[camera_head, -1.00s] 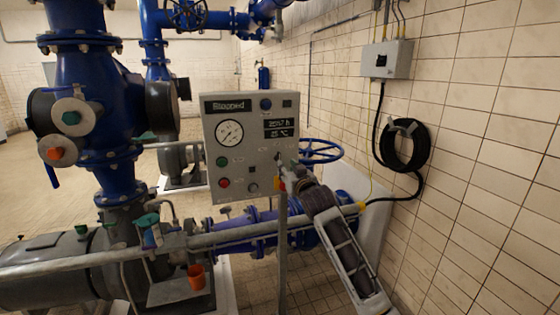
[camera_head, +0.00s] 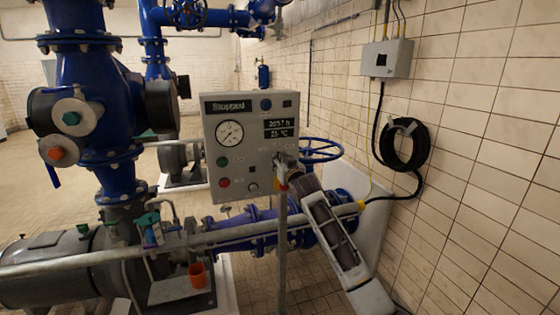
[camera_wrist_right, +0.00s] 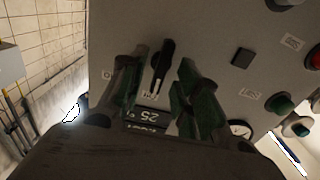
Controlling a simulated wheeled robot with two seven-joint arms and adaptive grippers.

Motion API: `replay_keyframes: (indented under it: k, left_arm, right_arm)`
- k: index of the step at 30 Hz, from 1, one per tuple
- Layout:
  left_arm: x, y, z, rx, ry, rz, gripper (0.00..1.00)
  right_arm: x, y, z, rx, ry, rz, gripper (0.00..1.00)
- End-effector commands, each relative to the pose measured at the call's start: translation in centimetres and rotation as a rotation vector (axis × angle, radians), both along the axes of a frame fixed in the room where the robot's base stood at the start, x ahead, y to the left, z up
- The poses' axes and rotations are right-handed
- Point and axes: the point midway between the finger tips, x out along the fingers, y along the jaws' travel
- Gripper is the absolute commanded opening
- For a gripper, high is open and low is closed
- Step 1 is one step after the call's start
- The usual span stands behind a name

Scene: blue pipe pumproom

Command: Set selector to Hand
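The grey control panel (camera_head: 250,130) stands on a post at centre, its display reading Stopped. The selector (camera_wrist_right: 163,62) is a black knob with a pale pointer line, shown in the right wrist view on the panel face. A small label (camera_wrist_right: 150,97) lies beside it, too blurred to read surely. My right gripper (camera_head: 284,162) is at the panel's lower right and hides the selector in the head view. In the right wrist view its two green-padded fingers (camera_wrist_right: 158,68) are spread on either side of the knob, with gaps visible. My left gripper is not in view.
A green button (camera_head: 222,161), a red button (camera_head: 224,183) and a gauge (camera_head: 230,133) share the panel. A blue handwheel (camera_head: 318,150) is behind its right side. A grey horizontal pipe (camera_head: 110,255) crosses in front below. The tiled wall (camera_head: 480,130) bounds the right.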

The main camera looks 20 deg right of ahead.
Motion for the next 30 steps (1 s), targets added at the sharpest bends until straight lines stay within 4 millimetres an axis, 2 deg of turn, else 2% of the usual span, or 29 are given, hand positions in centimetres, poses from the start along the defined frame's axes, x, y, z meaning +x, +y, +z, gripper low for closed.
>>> replay_keyframes:
  k: [6, 17, 25, 30]
  left_arm:
    - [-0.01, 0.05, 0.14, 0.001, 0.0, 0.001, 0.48]
    - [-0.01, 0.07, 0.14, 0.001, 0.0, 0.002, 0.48]
    - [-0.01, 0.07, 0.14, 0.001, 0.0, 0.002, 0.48]
    - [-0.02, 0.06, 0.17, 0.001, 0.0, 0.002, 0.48]
  right_arm:
    - [0.83, 0.05, 0.07, 0.0, 0.0, 0.0, 0.32]
    - [0.97, 0.03, 0.01, 0.0, 0.0, 0.0, 0.32]
    - [0.96, 0.02, 0.02, 0.0, 0.0, 0.0, 0.0]
    - [0.96, 0.02, 0.02, -0.002, 0.0, 0.0, 0.0]
